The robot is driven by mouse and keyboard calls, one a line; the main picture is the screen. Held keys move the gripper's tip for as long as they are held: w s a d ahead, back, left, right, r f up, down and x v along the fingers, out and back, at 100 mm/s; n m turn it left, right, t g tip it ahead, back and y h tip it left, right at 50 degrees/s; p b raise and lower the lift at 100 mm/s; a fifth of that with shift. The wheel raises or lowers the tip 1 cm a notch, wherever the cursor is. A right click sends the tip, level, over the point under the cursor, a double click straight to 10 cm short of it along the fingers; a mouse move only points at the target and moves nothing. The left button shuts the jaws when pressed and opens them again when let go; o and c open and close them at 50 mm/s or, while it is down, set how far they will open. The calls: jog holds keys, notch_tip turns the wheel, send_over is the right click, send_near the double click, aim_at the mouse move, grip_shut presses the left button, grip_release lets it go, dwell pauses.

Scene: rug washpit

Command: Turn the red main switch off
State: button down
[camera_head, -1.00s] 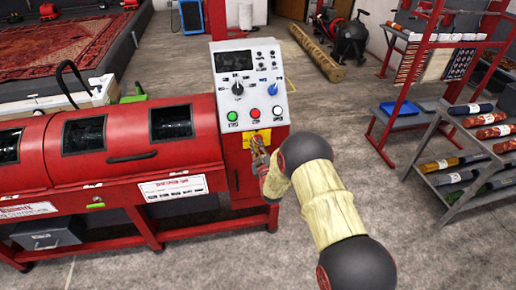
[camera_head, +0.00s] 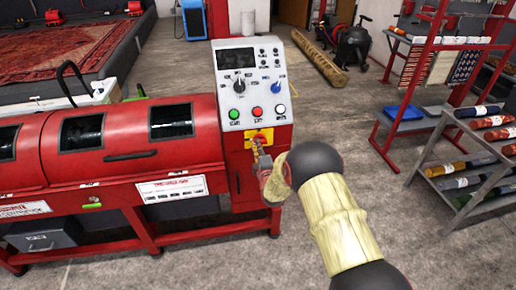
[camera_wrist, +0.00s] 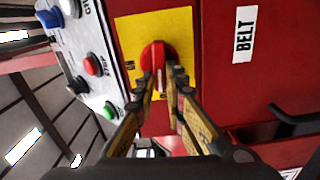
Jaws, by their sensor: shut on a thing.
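The red main switch (camera_wrist: 153,54) is a round red knob on a yellow plate (camera_wrist: 181,28) on the red cabinet. In the wrist view, my gripper (camera_wrist: 163,82) has its two fingertips close together on the knob's grip, shut on it. The visible grip runs roughly up and down in that picture. In the head view, my gripper (camera_head: 261,152) reaches the yellow plate (camera_head: 247,134) below the control panel (camera_head: 250,85). The gripper covers much of the switch there, and its markings are not readable.
Green (camera_head: 235,114), red (camera_head: 257,113) and white (camera_head: 281,109) buttons sit just above the plate. A "BELT" label (camera_wrist: 244,34) is on the cabinet beside it. A shelf of rolled rugs (camera_head: 470,165) stands at right. Floor between is clear.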

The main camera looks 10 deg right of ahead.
jog(key=shift+n, duration=0.7)
jog(key=c, duration=1.8)
grip_release()
jog(key=shift+f, duration=0.1)
jog(key=shift+c, duration=0.2)
jog(key=s, duration=1.2)
